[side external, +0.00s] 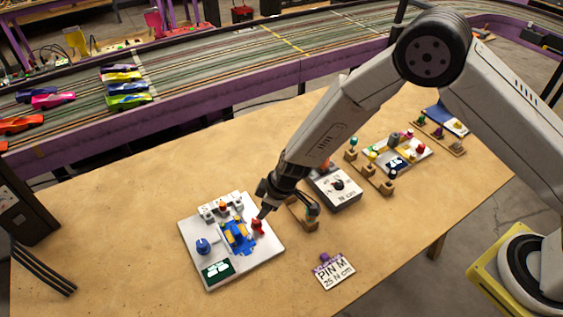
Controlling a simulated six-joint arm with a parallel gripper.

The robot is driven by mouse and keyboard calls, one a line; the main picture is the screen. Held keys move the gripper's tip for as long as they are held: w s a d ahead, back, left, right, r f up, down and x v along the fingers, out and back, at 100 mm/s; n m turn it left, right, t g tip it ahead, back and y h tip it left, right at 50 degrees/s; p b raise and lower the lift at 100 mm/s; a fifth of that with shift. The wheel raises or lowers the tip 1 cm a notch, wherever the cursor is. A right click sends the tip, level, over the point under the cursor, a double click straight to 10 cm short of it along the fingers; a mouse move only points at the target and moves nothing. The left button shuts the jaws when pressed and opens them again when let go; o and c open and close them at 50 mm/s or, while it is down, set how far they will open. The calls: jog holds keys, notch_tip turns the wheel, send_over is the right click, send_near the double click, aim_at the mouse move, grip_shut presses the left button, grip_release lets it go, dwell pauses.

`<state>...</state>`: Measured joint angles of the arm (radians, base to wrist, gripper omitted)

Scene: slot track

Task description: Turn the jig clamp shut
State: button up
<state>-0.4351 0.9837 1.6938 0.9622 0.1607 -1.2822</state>
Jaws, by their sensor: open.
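The jig is a white plate (262,262) on the wooden table, left of centre. A blue and yellow part (238,235) sits in its middle. A red upright piece (257,227) stands on its right side and a blue knob (203,246) on its left. I cannot tell which of these is the jig clamp, nor how it is turned. My gripper (263,212) is open, pointing down just above the red piece; whether it touches it is too small to tell.
A sign reading PIN M (333,272) lies in front. More holders and a tray (420,157) are farther right. The table's left part is clear.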

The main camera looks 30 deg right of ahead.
aim_at(256, 219)
jog(key=shift+f, duration=0.15)
jog(key=shift+x, duration=3.75)
grip_shut()
